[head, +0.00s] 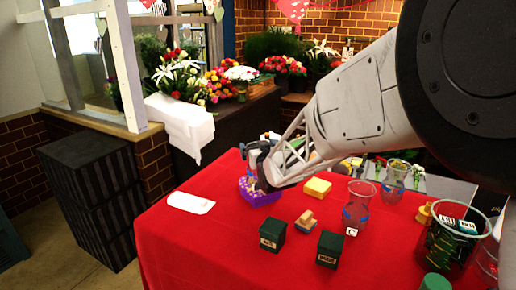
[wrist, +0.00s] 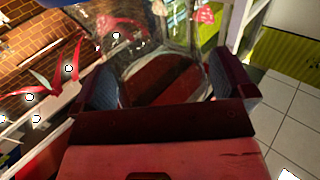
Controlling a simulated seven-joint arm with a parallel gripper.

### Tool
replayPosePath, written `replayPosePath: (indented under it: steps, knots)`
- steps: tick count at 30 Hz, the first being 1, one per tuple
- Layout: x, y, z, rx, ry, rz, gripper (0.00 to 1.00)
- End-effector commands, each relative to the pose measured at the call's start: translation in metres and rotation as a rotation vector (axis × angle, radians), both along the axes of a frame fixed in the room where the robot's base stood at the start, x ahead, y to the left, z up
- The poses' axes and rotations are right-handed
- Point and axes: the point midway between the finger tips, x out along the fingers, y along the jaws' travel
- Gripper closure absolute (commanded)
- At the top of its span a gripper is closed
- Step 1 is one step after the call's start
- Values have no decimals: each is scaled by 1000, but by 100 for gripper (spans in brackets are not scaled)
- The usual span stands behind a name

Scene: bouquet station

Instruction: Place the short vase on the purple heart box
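The purple heart box (head: 262,199) sits on the red table near its far left edge. My gripper (head: 256,160) is at this box, just above or over it from the right. In the wrist view a clear glass vessel, which looks like the short vase (wrist: 165,78), stands between my two dark fingers (wrist: 165,90), with a finger against each side. My gripper looks shut on it. In the head view the glass is hard to make out against the box and my fingers. I cannot tell whether its base touches the box.
A clear vase with a C label (head: 357,208) and another glass (head: 394,181) stand to the right. Dark green boxes (head: 272,234), a wooden block (head: 306,220), a yellow block (head: 317,188) and a white card (head: 190,203) lie around. The front left of the table is clear.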

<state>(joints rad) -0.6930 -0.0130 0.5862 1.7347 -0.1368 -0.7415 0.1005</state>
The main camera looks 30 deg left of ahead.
Motion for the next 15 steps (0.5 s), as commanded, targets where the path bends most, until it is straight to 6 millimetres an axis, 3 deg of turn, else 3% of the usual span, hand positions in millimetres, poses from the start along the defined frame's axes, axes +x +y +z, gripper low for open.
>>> replayPosePath:
  steps: [15]
  knots:
    - [-10, -10, 3, -1, 1, 0, 0]
